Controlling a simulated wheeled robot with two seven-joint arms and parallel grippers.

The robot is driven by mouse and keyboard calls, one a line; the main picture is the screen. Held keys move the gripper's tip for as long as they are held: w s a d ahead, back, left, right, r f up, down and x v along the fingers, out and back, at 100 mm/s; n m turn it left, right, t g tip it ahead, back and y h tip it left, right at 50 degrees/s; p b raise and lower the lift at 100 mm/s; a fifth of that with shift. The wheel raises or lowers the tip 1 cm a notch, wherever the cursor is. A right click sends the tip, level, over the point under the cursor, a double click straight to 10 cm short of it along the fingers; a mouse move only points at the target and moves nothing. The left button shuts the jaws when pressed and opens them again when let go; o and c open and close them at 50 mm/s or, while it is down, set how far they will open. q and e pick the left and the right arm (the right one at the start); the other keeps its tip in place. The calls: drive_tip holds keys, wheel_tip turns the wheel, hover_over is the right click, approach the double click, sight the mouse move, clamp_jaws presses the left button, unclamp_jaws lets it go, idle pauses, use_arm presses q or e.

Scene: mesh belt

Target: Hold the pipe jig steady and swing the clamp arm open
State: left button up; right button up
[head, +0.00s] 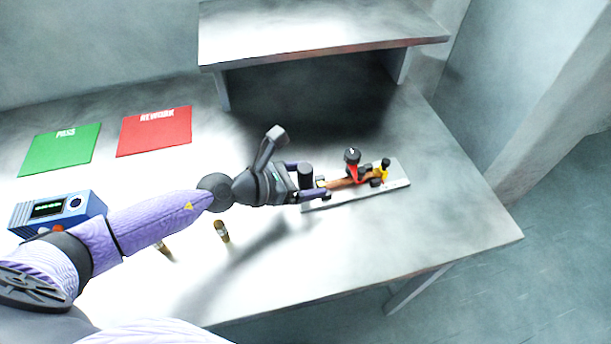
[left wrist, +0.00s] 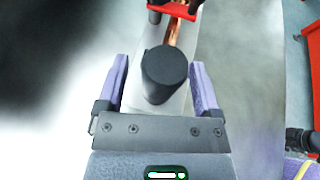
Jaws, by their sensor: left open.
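The pipe jig has a pale base plate (head: 399,183) lying on the table. A copper pipe (head: 341,183) runs along it, with a red clamp arm (head: 356,172) topped by a black knob (head: 352,156). A yellow and black part (head: 384,168) stands at the far right end. A black post (head: 305,172) stands at the near left end. My left gripper (head: 306,183) is open, with its fingers on both sides of this post. In the left wrist view the post (left wrist: 165,75) sits between the purple fingers, with gaps on both sides. The red clamp (left wrist: 173,9) is at the top edge.
A raised shelf (head: 320,32) stands behind the jig. Green PASS (head: 60,148) and red REWORK (head: 154,132) mats lie at the left. A blue device (head: 58,210) and two small brass-coloured pieces (head: 221,231) are near my arm. The table front right is clear.

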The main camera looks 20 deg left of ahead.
use_arm(q)
drive_tip(key=shift+c, duration=0.3)
clamp_jaws()
idle(1.0)
unclamp_jaws()
clamp_jaws()
idle(0.3)
idle(0.9)
